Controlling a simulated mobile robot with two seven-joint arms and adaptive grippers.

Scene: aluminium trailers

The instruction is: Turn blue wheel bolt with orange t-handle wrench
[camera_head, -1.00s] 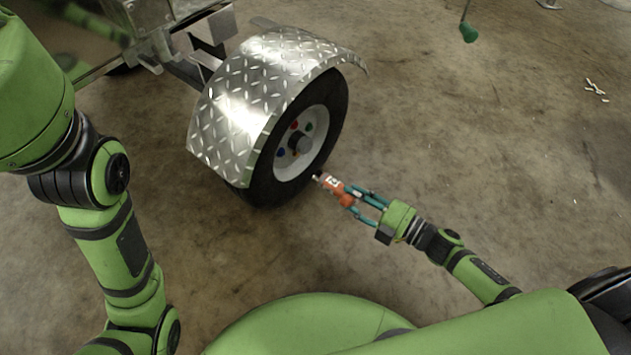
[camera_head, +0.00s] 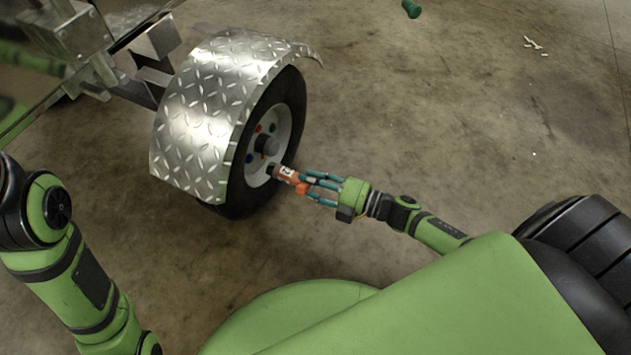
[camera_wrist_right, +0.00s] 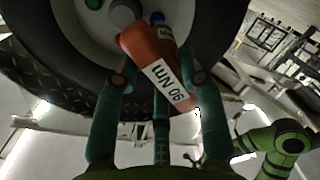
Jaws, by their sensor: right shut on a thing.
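The orange t-handle wrench (camera_head: 302,188) is in my right gripper (camera_head: 312,186), whose teal fingers are closed around it. Its head end reaches the lower right face of the wheel (camera_head: 288,110). I cannot tell whether it touches a bolt. The blue wheel bolt (camera_head: 249,158) shows left of the hub in the head view. In the right wrist view the wrench (camera_wrist_right: 148,45), with a white label, lies tilted between the fingers, and a blue bolt (camera_wrist_right: 157,17) shows just behind it. My left gripper is out of view; only my left arm shows.
A diamond-plate fender (camera_head: 215,105) covers the wheel's top and left side. Red (camera_head: 258,128) and green (camera_head: 272,128) bolts sit around the hub (camera_head: 268,145). The trailer frame (camera_head: 150,50) is at upper left.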

